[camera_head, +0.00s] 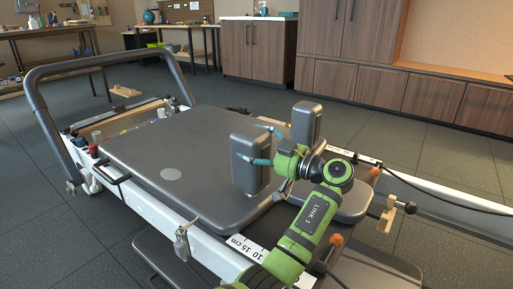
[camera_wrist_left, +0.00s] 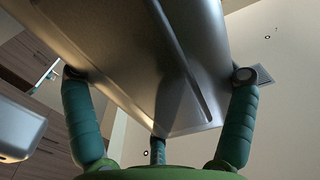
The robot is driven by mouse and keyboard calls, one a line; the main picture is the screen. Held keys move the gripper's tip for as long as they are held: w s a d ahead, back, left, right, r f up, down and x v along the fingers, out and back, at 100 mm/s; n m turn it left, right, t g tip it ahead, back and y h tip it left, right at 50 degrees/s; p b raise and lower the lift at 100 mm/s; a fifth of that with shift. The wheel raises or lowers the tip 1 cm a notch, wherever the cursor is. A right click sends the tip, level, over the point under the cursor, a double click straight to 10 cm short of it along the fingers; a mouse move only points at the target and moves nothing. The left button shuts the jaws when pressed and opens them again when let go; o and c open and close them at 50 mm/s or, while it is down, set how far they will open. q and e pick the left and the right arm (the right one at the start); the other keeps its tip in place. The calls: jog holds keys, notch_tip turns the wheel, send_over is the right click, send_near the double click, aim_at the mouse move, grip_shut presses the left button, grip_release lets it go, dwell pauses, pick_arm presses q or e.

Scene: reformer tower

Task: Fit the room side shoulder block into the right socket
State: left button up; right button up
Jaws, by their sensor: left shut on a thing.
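My left gripper (camera_head: 255,146) has teal fingers and is shut on a dark grey padded shoulder block (camera_head: 248,176). The block stands upright over the grey carriage pad (camera_head: 160,135). In the left wrist view the block (camera_wrist_left: 150,60) spans between the left and right fingers of my gripper (camera_wrist_left: 158,100); a third finger shows low in the middle. A second, similar shoulder block (camera_head: 307,118) stands upright behind my gripper. I cannot see either socket, nor tell whether the held block's lower end is seated or just above the frame. My right gripper is not in view.
The reformer's dark tubular bar (camera_head: 103,62) arches at the left end. A white rail with a ruler strip (camera_head: 247,247) runs along the near side. A wooden piece with a knob (camera_head: 390,211) sticks out at right.

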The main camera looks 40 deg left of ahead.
pick_arm(q)
jog(key=shift+f+b, duration=0.75)
jog(key=shift+f, duration=0.15)
jog(key=o, duration=1.5)
jog(key=shift+r, duration=0.15)
jog(key=shift+f, duration=0.2)
jog(key=w+d, duration=0.1)
jog(key=d, duration=1.1)
jog(key=shift+w, duration=0.15)
